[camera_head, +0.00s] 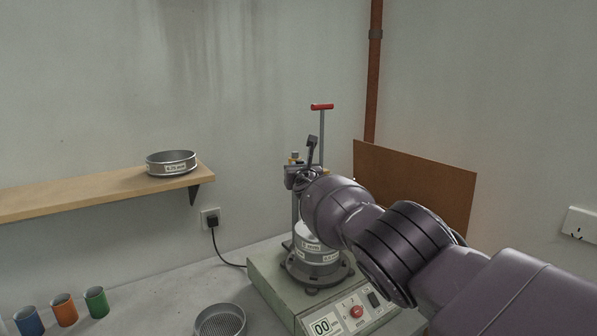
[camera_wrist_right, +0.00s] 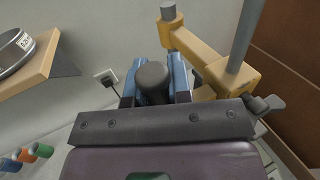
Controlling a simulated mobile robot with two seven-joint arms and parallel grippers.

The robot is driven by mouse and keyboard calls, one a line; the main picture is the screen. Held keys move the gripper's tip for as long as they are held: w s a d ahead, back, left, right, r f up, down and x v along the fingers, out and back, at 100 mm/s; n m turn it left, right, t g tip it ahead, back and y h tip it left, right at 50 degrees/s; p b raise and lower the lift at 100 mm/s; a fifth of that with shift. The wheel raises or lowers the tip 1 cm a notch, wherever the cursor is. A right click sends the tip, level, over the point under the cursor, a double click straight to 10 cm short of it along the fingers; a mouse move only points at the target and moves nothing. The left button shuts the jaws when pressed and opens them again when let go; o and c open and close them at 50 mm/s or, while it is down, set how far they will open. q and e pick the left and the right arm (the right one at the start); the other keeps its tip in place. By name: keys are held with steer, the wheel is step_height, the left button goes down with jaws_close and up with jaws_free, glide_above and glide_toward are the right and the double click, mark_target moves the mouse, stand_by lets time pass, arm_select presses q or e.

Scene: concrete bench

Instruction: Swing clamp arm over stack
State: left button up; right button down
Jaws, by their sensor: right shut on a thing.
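The sieve stack (camera_head: 317,250) stands on the shaker base (camera_head: 270,275) in the head view, partly covered by my right arm. The clamp arm is a yellow bar (camera_wrist_right: 205,62) beside a grey upright rod (camera_wrist_right: 246,35) in the right wrist view; in the head view only small yellow bits (camera_head: 295,157) show above the stack. My right gripper (camera_head: 299,178) is above the stack at clamp height. In the wrist view its blue fingers (camera_wrist_right: 153,85) are shut on a dark round knob (camera_wrist_right: 153,76). The knob's join to the bar is hidden. My left gripper is not in view.
A loose sieve (camera_head: 220,321) lies on the bench left of the shaker. Another sieve (camera_head: 171,164) sits on the wall shelf (camera_head: 95,196). Three coloured cups (camera_head: 64,310) stand front left. A brown board (camera_head: 430,185) leans behind my arm.

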steer(key=shift+r, duration=0.4)
